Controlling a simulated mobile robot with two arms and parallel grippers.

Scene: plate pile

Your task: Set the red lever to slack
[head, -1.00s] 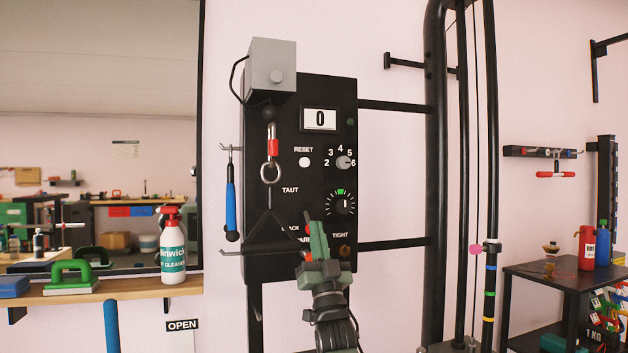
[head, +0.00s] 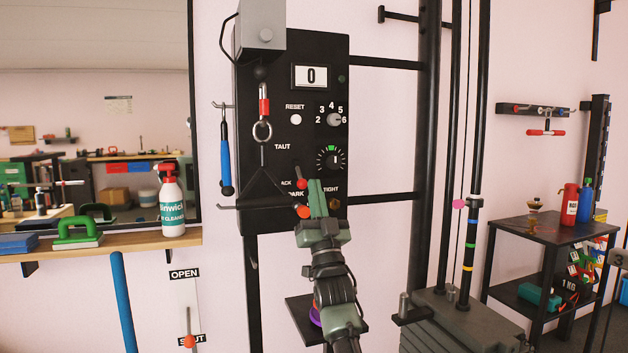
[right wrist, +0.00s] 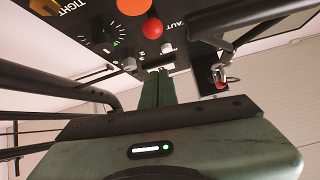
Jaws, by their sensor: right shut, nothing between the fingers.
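The red lever shows as a red ball knob (head: 302,184) on the black panel (head: 262,70), level with the partly hidden SLACK label and below TAUT. In the right wrist view, where the panel appears upside down, the red knob (right wrist: 152,28) sits near the TAUT label. My right gripper (head: 316,183) is shut and empty, its green fingers just right of the knob in the head view. In the right wrist view the fingertips (right wrist: 157,75) reach up to the panel, apart from the knob. My left gripper is not in view.
An orange button (head: 303,211) lies just below the lever. A hook and ring (head: 262,130) hang in front of the panel, with thin cords and a bar (head: 250,206) beneath. A dial (head: 330,158) and selector knob (head: 334,120) are to the right.

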